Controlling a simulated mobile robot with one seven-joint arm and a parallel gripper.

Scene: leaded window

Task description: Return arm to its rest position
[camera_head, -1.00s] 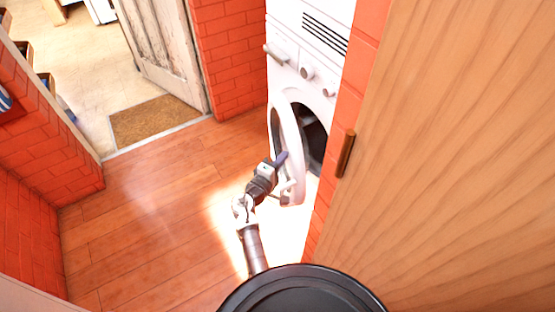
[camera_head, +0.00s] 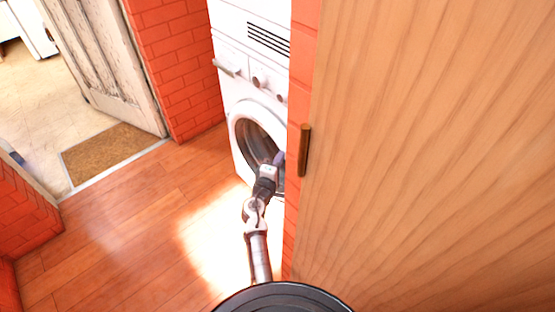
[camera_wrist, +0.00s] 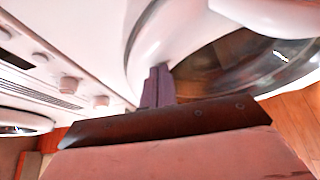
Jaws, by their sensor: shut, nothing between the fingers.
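My gripper (camera_head: 279,158) is at the front of a white washing machine (camera_head: 236,102), at the right side of its round door (camera_head: 250,140). The door looks closed, or nearly so, in the head view. In the wrist view my gripper (camera_wrist: 158,72) has its purple fingers together, with nothing between them. Their tips are close to the white door rim (camera_wrist: 145,45); I cannot tell whether they touch. My arm reaches forward from the bottom of the head view.
A wooden cabinet door with a brown handle (camera_head: 304,150) fills the right side, close to my arm. A brick wall (camera_head: 178,60) and a weathered door (camera_head: 105,50) stand at the back. A doormat (camera_head: 108,152) lies by the threshold. The wooden floor (camera_head: 120,230) at left is clear.

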